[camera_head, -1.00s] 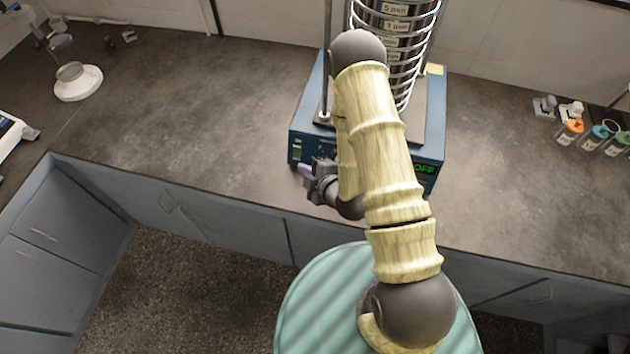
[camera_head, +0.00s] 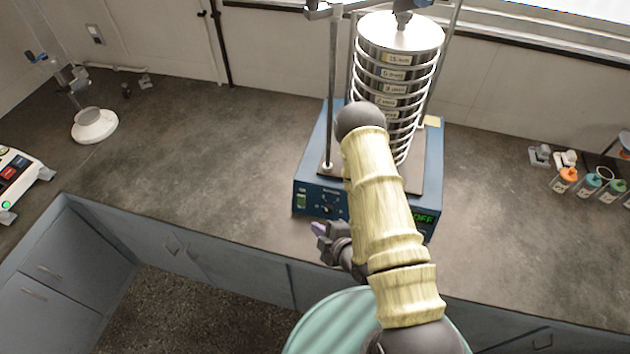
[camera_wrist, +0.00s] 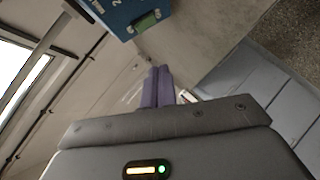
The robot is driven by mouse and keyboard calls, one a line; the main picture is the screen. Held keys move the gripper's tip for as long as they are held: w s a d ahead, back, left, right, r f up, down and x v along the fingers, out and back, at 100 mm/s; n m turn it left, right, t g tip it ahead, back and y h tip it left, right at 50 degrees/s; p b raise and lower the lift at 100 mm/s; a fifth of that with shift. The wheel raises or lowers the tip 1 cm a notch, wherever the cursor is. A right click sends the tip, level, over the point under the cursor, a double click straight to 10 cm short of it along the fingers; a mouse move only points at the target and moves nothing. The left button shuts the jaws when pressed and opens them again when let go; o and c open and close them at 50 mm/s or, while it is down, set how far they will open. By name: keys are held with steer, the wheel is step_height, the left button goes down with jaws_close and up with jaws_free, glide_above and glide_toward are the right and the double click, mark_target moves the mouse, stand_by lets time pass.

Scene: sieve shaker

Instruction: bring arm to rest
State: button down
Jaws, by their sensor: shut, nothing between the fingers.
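My gripper (camera_head: 317,229) is in front of the blue shaker base, low and near the bench's front edge in the head view. In the wrist view its two purple fingers (camera_wrist: 157,86) lie together, shut with nothing between them. My arm bends in front of the sieve shaker and hides part of its base and lower sieves. The sieve shaker (camera_head: 312,190) has a blue base with a green display reading OFF. A stack of metal sieves (camera_head: 398,58) stands on it. A corner of the blue base also shows at the top of the wrist view (camera_wrist: 118,12).
The grey bench (camera_head: 235,150) is clear left of the shaker. A white-based stand (camera_head: 95,126) and a white device with coloured buttons (camera_head: 18,175) are at the left. Several small capped bottles (camera_head: 566,180) stand at the right. Grey cabinets (camera_head: 225,262) run below the bench edge.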

steer(key=shift+w+r, duration=0.1)
steer(key=w+d+r+m+g+h, duration=0.45)
steer(key=d+r+m, duration=0.25)
steer(key=r+m, duration=0.3)
steer(key=s+d+r+m+g+h, duration=0.2)
steer(key=s+r+m, duration=0.6)
steer(key=s+r, duration=0.4)
steer(key=shift+d+r+g, duration=0.45)
steer(key=shift+d+g, duration=0.15)
steer(key=shift+g, duration=0.25)
